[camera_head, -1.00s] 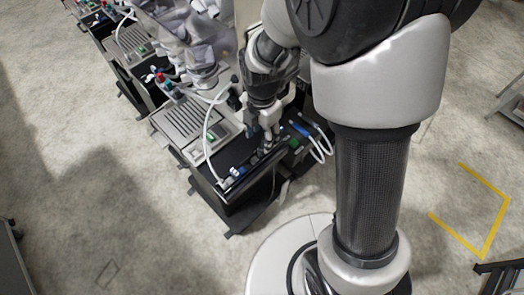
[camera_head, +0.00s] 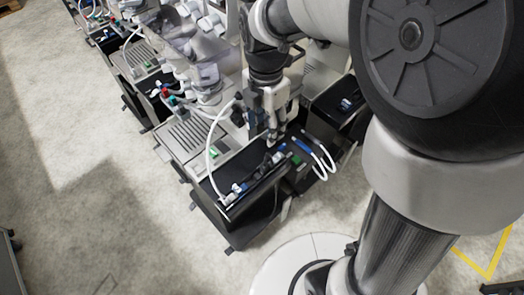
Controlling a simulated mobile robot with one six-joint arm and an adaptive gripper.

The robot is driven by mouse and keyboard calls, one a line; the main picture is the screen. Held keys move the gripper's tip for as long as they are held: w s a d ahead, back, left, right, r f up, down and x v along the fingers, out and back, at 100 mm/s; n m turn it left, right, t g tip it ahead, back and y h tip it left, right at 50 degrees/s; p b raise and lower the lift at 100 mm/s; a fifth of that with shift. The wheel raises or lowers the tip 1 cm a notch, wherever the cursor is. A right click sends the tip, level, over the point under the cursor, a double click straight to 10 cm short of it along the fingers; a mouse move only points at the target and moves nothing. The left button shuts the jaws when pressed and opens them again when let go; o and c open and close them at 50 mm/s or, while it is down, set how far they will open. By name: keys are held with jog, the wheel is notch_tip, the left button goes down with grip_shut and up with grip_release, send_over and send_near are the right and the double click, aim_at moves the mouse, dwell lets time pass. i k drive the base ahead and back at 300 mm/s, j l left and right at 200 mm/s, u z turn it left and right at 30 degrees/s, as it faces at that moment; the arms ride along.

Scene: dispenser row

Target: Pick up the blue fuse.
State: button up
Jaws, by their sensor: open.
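My gripper (camera_head: 273,138) is open and points down over the back right part of the nearest dispenser's black top. Small blue parts show on this top. One short blue piece (camera_head: 282,147) lies just beside the fingertips, and a longer blue piece (camera_head: 302,146) lies to its right by the white hoses.
The nearest dispenser (camera_head: 235,225) has a looped white tube (camera_head: 209,150) at its left and two white hoses (camera_head: 323,157) at its right. A green part (camera_head: 297,160) is near the hoses. More dispensers stand behind in a row. The floor (camera_head: 110,210) at left is clear.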

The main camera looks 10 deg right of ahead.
aim_at(237, 190)
jog(key=u, duration=0.8)
